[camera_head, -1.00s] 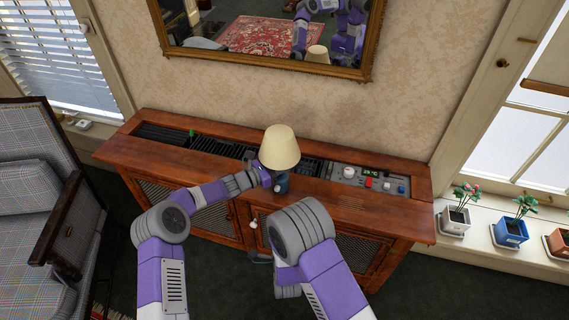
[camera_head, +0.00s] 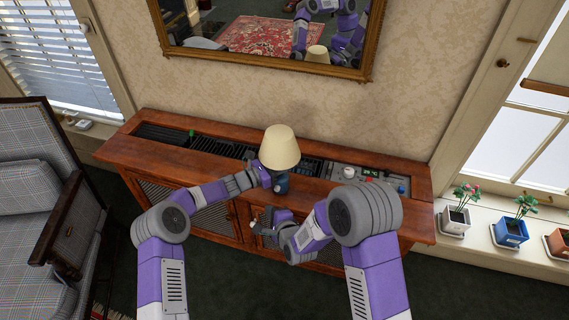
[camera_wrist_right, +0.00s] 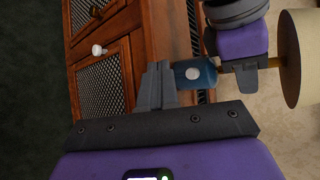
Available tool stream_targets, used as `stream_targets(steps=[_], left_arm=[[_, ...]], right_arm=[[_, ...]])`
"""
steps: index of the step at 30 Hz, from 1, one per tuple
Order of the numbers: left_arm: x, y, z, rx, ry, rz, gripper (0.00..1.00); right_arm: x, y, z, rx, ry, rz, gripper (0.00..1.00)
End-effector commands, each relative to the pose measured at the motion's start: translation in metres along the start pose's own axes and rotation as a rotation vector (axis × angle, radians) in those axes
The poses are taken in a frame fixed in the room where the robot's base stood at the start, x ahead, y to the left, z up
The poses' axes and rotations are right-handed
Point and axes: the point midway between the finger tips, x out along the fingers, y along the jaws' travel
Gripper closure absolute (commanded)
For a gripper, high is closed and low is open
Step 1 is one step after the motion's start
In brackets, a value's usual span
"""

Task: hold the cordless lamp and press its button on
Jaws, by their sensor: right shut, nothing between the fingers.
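The cordless lamp has a cream shade (camera_head: 280,147) and a blue base (camera_head: 281,184). It looks upright over the front part of the cabinet top; I cannot tell whether it touches the wood. My left gripper (camera_head: 265,176) is at the lamp from the left and looks closed around it, its fingers partly hidden. In the right wrist view the blue base (camera_wrist_right: 205,74) shows a pale round button (camera_wrist_right: 193,73), with my left gripper (camera_wrist_right: 243,66) beside it. My right gripper (camera_head: 272,217) is shut and empty, below and in front of the lamp; its fingertips (camera_wrist_right: 158,68) appear close to the base.
The wooden cabinet (camera_head: 150,162) has a dark grille and a control panel (camera_head: 368,178) in its top. A white knob (camera_wrist_right: 98,50) sticks out of its front. A plaid armchair (camera_head: 35,195) stands left, potted plants (camera_head: 510,231) right, and a mirror (camera_head: 372,45) hangs above.

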Motion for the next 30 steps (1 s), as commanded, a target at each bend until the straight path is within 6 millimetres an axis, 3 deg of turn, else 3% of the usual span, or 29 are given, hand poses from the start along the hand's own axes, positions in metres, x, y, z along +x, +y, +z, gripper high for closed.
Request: stream_targets(steps=[12,30], left_arm=[[0.0,0.0,0.001,0.0,-0.001,0.0,1.0],[0.0,0.0,0.001,0.0,-0.001,0.0,1.0]], right_arm=[[0.03,-0.022,-0.021,0.0,-0.001,-0.001,1.0],[0.032,-0.023,-0.023,-0.001,0.0,-0.001,1.0]])
